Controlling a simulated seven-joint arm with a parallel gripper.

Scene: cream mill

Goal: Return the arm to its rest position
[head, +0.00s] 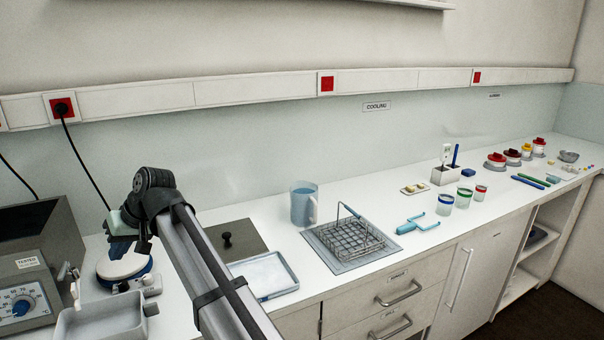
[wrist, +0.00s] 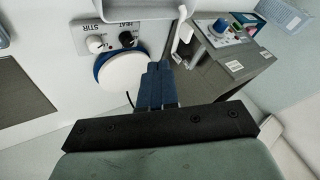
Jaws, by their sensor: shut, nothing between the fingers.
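My gripper (wrist: 157,80) shows in the wrist view with its two blue fingers pressed together and nothing between them. It hangs above the bench, beside the white round plate of the hotplate stirrer (wrist: 124,76). In the head view my arm reaches up from the bottom edge and bends at a dark joint. The pale green hand is partly hidden behind that joint, over the stirrer (head: 124,264) at the left.
A grey water bath (head: 35,262) stands left of the stirrer. A metal pan (head: 100,322), white tray (head: 265,275), jug (head: 304,204) and wire rack on a tray (head: 350,238) stand along the bench. Jars and pens lie farther right. The air above the middle bench is free.

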